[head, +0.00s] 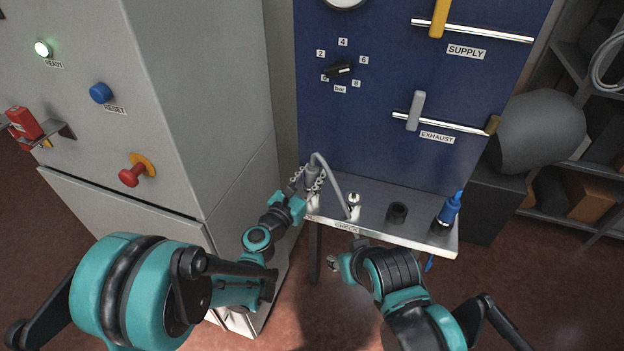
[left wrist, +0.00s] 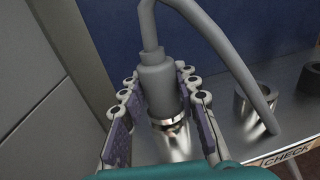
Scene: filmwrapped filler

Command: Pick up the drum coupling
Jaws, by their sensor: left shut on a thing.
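The coupling in my left gripper, taken as the drum coupling (head: 312,178), is a grey cylinder with a grey hose looping from its top. In the left wrist view, the coupling (left wrist: 158,76) stands roughly upright above a shiny metal collar (left wrist: 170,124). My left gripper (head: 306,187) is shut on it, with one finger on each side. Its fingers also show in the left wrist view (left wrist: 162,100). Whether the coupling is seated on the shelf or raised is unclear. My right gripper (head: 340,263) is below the shelf's front edge, and its fingers are mostly hidden.
A metal shelf (head: 375,228) marked CHECK juts from the blue panel (head: 380,140). It carries a metal fitting (head: 354,204), a dark empty ring (head: 397,211) and a blue coupling (head: 449,209) at the right end. A grey cabinet (head: 200,100) stands close on the left.

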